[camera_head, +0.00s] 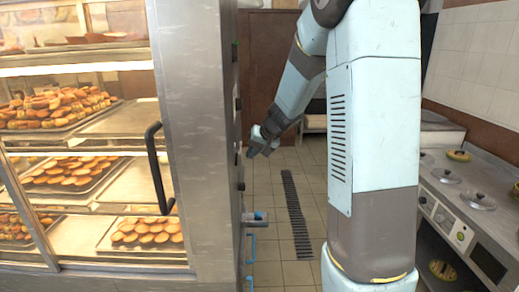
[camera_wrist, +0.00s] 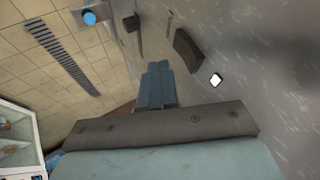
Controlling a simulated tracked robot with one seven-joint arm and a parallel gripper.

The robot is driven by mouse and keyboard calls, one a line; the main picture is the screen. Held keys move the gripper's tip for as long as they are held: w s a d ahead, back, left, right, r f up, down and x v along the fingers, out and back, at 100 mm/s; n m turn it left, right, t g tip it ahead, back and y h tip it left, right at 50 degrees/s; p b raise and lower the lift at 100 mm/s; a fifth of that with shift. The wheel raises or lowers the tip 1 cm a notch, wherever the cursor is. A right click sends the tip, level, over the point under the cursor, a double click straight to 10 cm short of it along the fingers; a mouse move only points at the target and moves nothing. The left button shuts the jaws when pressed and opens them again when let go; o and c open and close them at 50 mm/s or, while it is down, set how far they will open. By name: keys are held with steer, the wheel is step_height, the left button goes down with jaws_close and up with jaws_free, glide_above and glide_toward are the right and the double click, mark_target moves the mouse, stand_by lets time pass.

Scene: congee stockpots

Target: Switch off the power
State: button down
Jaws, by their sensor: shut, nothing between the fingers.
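A tall metal display cabinet (camera_head: 190,90) with glass-fronted pastry shelves stands on the left in the head view. Its narrow right side carries small dark fittings (camera_head: 240,186), seen edge-on. My gripper (camera_head: 252,153) is beside that side, at about mid-height. In the wrist view the brushed metal panel (camera_wrist: 270,60) fills the right. A dark raised block (camera_wrist: 188,50) and a small white diamond-shaped piece (camera_wrist: 216,80) are on it. My gripper (camera_wrist: 158,70) is shut and empty, with its tips pointing left of the block. I cannot tell which fitting is the power switch, nor its position.
A pipe with a blue-handled valve (camera_head: 258,215) sticks out low beside the cabinet. A black door handle (camera_head: 158,168) projects from its front. A counter with knobs and lids (camera_head: 470,200) lies right. Tiled floor with a drain grate (camera_head: 296,215) is open between them.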

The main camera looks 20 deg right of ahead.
steer(key=shift+w+a+r, duration=0.1)
steer(key=shift+w+a, duration=0.1)
steer(key=shift+a, duration=0.35)
steer(key=shift+w+a+r, duration=0.1)
steer(key=shift+w+a, duration=0.05)
steer(key=shift+a, duration=0.4)
steer(key=shift+w+a+r, duration=0.1)
steer(key=shift+a, duration=0.2)
steer(key=shift+r, duration=0.8)
